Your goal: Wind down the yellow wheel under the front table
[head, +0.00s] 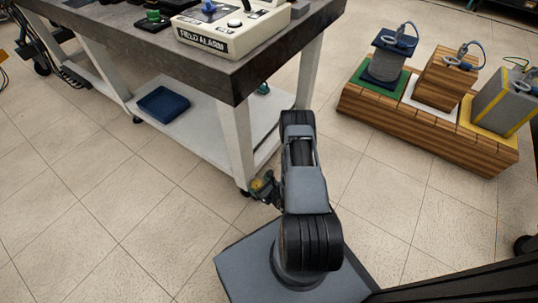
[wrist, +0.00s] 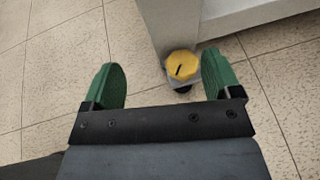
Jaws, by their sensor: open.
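The yellow wheel (wrist: 182,65) is an octagonal knob with a dark slot, at the foot of a white table leg (wrist: 165,22) in the wrist view. In the head view the yellow wheel (head: 257,184) is small and partly hidden by my gripper (head: 266,186). My gripper (wrist: 163,84) has two green fingers, spread apart with nothing between them. The wheel appears beyond the fingertips, nearer the right finger; I cannot tell whether they touch. The front table (head: 240,85) has a dark top and white legs.
A blue tray (head: 163,104) lies on the lower shelf (head: 195,125). A wooden stand (head: 430,125) with several coil blocks is at the right. The tiled floor (head: 110,230) at the left is clear.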

